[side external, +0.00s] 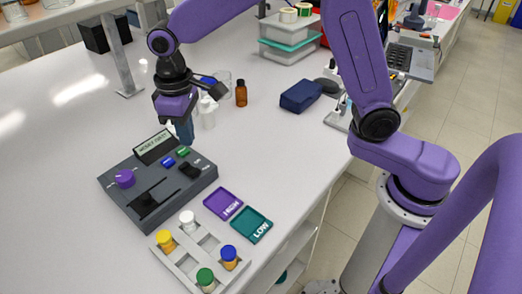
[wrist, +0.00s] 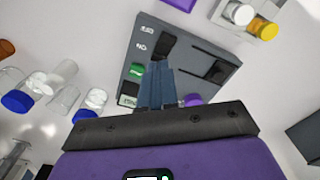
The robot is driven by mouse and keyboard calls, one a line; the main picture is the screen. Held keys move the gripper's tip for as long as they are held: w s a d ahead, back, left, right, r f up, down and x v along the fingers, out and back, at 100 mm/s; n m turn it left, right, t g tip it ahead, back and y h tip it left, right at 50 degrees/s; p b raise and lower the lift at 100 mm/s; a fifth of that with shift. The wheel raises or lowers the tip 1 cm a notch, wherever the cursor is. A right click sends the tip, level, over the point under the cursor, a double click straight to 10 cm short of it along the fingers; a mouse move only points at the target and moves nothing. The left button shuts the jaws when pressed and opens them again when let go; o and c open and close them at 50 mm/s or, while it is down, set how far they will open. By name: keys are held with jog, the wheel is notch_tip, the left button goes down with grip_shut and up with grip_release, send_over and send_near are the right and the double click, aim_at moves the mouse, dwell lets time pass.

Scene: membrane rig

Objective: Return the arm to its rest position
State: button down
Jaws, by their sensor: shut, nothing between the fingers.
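My gripper (side external: 184,134) is above the back edge of the grey control box on the white bench, its fingers pointing down. In the wrist view my gripper's blue-grey fingers (wrist: 158,75) are together, with nothing visible between them. The grey control box (side external: 150,205) has a purple knob (side external: 124,179), a small display (side external: 154,147), green and blue buttons and black slider parts. In the wrist view the box (wrist: 190,60) lies beyond the fingertips. I cannot tell whether the fingertips touch it.
A rack (side external: 185,268) with several capped vials stands in front of the box, beside a purple HIGH tray (side external: 223,204) and a green LOW tray (side external: 251,225). Bottles, including a brown one (side external: 241,93), stand behind my gripper.

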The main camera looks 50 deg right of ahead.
jog(key=s+d+n, duration=0.3)
jog(key=s+d, duration=0.6)
jog(key=s, duration=0.4)
jog(key=s+d+n, duration=0.3)
jog(key=s+d, duration=0.6)
jog(key=s, duration=0.4)
jog(key=shift+s+d+r, duration=0.2)
jog(key=shift+s+d, duration=0.1)
jog(key=shift+s, duration=0.05)
